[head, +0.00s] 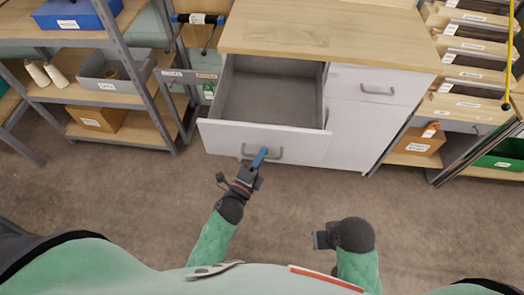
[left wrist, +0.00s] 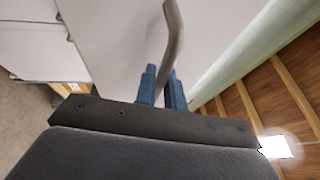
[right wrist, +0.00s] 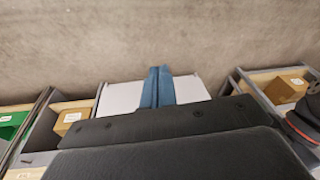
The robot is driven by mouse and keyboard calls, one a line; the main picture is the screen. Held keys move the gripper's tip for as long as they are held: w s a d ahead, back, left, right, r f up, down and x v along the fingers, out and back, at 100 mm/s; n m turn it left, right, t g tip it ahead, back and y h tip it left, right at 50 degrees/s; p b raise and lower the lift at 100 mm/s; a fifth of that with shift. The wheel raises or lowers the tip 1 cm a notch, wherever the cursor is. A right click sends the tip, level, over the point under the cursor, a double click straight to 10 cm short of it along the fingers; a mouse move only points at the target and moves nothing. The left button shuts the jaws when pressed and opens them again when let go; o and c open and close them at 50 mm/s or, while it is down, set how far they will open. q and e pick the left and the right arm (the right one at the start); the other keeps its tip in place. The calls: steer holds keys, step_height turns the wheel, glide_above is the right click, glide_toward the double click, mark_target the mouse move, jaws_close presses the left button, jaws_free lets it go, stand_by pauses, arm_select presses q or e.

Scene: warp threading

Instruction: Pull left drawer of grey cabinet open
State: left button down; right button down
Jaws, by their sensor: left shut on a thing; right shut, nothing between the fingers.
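The grey cabinet (head: 345,130) stands at the top middle of the head view under a wooden top. Its left drawer (head: 265,141) is pulled well out, and the grey inside shows empty. The drawer's handle (head: 279,153) is a grey bar on the front. My left gripper (head: 260,158) is at this handle. In the left wrist view the two blue fingers (left wrist: 164,88) are closed around the bar handle (left wrist: 173,35). My right gripper (head: 320,240) is low in the head view, away from the cabinet. In the right wrist view its blue fingers (right wrist: 158,86) are together and empty.
The right drawer (head: 376,86) and the door below it are shut. A shelf rack (head: 150,90) with boxes and cones stands close on the left. Racks with stacked trays (head: 470,55) and a green bin (head: 503,158) stand on the right. The floor (head: 300,200) in front is clear.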

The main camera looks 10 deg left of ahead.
arm_select(q)
steer(key=c, duration=1.5)
jaws_free()
steer(key=shift+s+f, duration=0.1)
